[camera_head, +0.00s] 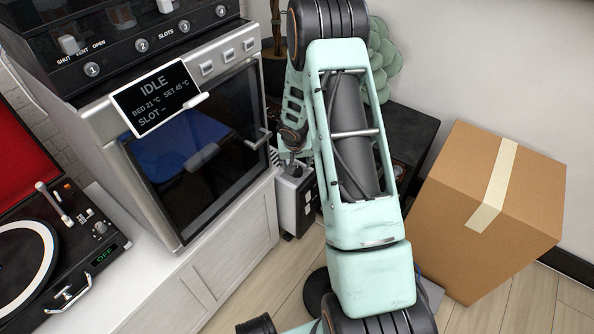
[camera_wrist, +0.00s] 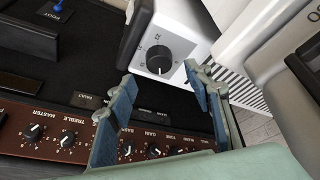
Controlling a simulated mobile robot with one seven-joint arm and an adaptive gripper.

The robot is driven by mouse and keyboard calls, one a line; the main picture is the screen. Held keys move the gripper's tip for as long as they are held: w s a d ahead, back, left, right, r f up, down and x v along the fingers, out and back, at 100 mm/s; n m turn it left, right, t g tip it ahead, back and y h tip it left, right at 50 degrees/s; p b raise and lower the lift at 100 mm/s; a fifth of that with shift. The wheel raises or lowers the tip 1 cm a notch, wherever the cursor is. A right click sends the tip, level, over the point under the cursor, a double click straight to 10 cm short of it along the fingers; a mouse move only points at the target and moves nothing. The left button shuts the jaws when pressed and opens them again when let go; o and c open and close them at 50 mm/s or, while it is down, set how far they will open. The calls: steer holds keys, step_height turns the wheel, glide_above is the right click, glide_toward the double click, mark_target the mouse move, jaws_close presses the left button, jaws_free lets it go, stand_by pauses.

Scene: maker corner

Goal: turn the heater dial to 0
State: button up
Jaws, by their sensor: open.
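The heater (camera_wrist: 188,24) is a white box in the wrist view, and it shows in the head view (camera_head: 288,205), low beside the cabinet and partly hidden by my arm. Its dial (camera_wrist: 157,60) is a round black knob on the white face with small marks around it. A light line shows on the knob, but I cannot tell which mark it points at. My gripper (camera_wrist: 160,77) is open, with a blue-padded finger on either side below the dial in the wrist view. The space between the fingers is empty, and I see no contact with the knob.
A dark amplifier (camera_wrist: 60,140) with a row of knobs lies under and beside the fingers. The printer-like machine (camera_head: 190,150) on a white cabinet (camera_head: 235,260) stands left of the heater in the head view. A cardboard box (camera_head: 470,230) stands at right; a turntable (camera_head: 30,260) sits far left.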

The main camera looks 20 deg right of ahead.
mark_target(297, 169)
steer(key=b+x, duration=0.1)
steer(key=x, duration=0.4)
steer(key=shift+w+f, duration=0.1)
steer(key=shift+f, duration=0.2)
steer(key=c, duration=1.2)
